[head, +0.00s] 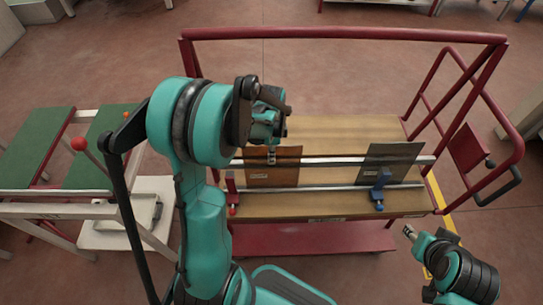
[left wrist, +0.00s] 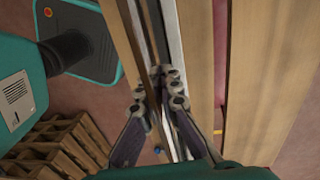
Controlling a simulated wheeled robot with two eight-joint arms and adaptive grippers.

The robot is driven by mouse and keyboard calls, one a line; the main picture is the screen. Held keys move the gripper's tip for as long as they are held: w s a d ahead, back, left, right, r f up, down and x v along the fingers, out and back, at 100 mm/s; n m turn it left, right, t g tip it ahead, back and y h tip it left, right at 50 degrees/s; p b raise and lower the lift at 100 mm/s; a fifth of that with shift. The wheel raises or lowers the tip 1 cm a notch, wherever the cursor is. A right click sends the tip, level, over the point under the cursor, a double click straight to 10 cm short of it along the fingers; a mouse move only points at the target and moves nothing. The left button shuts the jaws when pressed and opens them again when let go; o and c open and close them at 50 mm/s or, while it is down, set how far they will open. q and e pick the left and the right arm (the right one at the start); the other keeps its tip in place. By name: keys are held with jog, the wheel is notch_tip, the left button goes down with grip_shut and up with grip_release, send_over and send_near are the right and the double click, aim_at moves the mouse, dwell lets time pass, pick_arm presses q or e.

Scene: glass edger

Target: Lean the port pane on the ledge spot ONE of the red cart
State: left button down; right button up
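A brown pane (head: 273,173), which I take for the port pane, stands tilted on the ledge of the red cart (head: 340,33), beside a red marker (head: 232,190). My left gripper (head: 271,155) is at its top edge. In the left wrist view the fingertips (left wrist: 164,76) are nearly together, with only a thin gap. They look shut on the pane, though its face hardly shows there. A dark grey pane (head: 393,160) leans further right, behind a blue marker (head: 380,186). My right gripper (head: 410,231) is low at the right, away from both panes; its finger opening is too small to tell.
Metal rails (head: 330,161) run across the cart's wooden deck (head: 340,130). Between the panes the deck is clear. The cart's red side frame (head: 503,120) rises at the right. A table with green tops (head: 32,145) and a red knob (head: 79,144) stands at the left.

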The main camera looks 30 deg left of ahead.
pick_arm(q)
jog(key=shift+f+b, duration=0.4)
jog(key=shift+f, duration=0.05)
jog(key=c, duration=1.6)
grip_release()
jog(key=shift+c, duration=0.2)
notch_tip(320, 180, up, 12)
jog(key=shift+w+a, duration=0.25)
jog(key=shift+w, duration=0.1)
jog(key=s+d+r+n+t, duration=0.2)
jog(key=s+d+n+t, duration=0.6)
jog(key=s+d+n, duration=0.3)
jog(key=shift+s+r+n+y, duration=0.2)
jog(key=shift+n+y, duration=0.1)
jog(key=shift+n, duration=0.1)
